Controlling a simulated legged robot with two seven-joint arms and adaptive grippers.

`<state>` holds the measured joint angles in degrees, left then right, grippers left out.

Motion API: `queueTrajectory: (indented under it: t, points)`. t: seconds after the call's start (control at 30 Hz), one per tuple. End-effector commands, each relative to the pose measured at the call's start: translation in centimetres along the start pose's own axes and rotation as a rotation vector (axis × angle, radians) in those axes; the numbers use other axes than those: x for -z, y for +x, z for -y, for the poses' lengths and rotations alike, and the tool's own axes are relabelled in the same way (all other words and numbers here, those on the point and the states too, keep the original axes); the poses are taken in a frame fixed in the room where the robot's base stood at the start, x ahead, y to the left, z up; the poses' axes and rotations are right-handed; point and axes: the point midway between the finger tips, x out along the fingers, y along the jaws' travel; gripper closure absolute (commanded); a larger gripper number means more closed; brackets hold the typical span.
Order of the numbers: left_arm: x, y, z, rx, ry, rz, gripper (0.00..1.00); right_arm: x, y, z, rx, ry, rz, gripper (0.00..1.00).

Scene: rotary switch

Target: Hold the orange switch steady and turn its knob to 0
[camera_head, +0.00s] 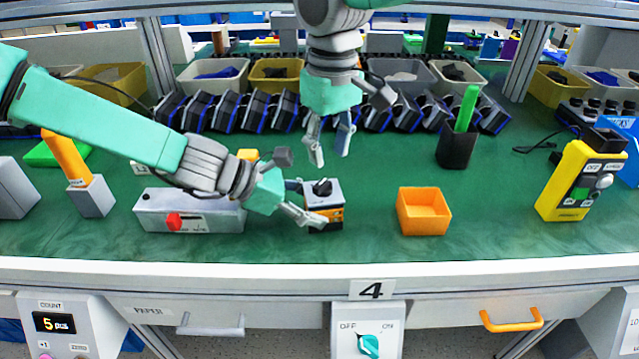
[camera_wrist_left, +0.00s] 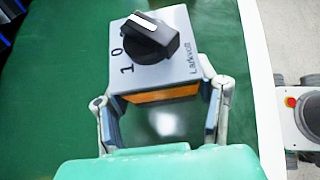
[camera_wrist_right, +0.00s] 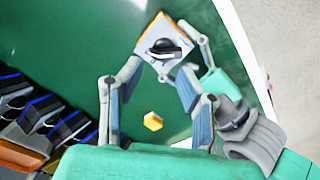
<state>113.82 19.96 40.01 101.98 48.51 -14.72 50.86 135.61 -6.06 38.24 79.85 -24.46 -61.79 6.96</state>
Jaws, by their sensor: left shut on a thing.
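The orange switch (camera_head: 334,212) has a grey top and a black knob (camera_head: 322,187), and stands on the green table. My left gripper (camera_head: 308,203) is shut on the switch body, a finger on each side, as the left wrist view also shows. There, the black knob (camera_wrist_left: 150,37) has a white pointer line toward the upper left. Marks 0 and 1 lie left of the knob; I cannot tell exactly which mark it points at. My right gripper (camera_head: 331,153) is open and empty, above and behind the switch, apart from the knob (camera_wrist_right: 165,47).
A grey box with a red button (camera_head: 190,212) lies left of the switch. An orange open bin (camera_head: 424,212) stands to the right. A black cup with a green stick (camera_head: 457,150) and a row of dark blue-edged devices are behind. The table between switch and orange bin is clear.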

Motion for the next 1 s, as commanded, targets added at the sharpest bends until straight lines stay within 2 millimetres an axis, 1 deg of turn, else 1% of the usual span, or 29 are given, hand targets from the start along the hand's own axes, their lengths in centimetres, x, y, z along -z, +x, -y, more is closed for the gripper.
queueTrajectory:
  t: [0.23, 0.27, 0.33, 0.47, 0.57, 0.8, 0.9, 1.0]
  points:
    - [0.1, 0.0, 0.0, 0.000, 0.000, -0.001, 0.76, 0.0, -0.2, 0.0, 0.001, 0.000, 0.000, 0.69]
    - [0.1, 0.0, 0.0, 0.000, 0.000, -0.001, 0.76, 0.0, -0.2, 0.0, 0.001, 0.000, 0.000, 0.71]
    - [0.1, 0.0, 0.0, 0.000, 0.000, -0.001, 0.76, 0.0, -0.2, 0.0, 0.000, 0.008, 0.000, 0.71]
    - [0.1, 0.0, 0.0, 0.000, 0.000, -0.001, 0.76, 0.0, -0.5, 0.0, 0.000, 0.094, -0.001, 0.71]
    - [0.1, 0.0, 0.0, 0.000, 0.000, -0.001, 0.76, 0.0, -1.0, 0.0, 0.000, 0.244, -0.001, 0.71]
    - [0.1, 0.0, 0.0, 0.000, -0.001, -0.001, 0.76, 0.0, -2.7, 0.0, 0.000, 0.753, -0.002, 0.71]
    - [0.1, 0.0, 0.0, 0.000, -0.001, -0.001, 0.76, 0.1, -3.2, 0.0, 0.001, 0.943, -0.002, 0.71]
    - [0.1, 0.0, 0.0, 0.000, -0.001, -0.001, 0.76, 0.0, -3.7, 0.0, 0.001, 1.094, -0.001, 0.71]
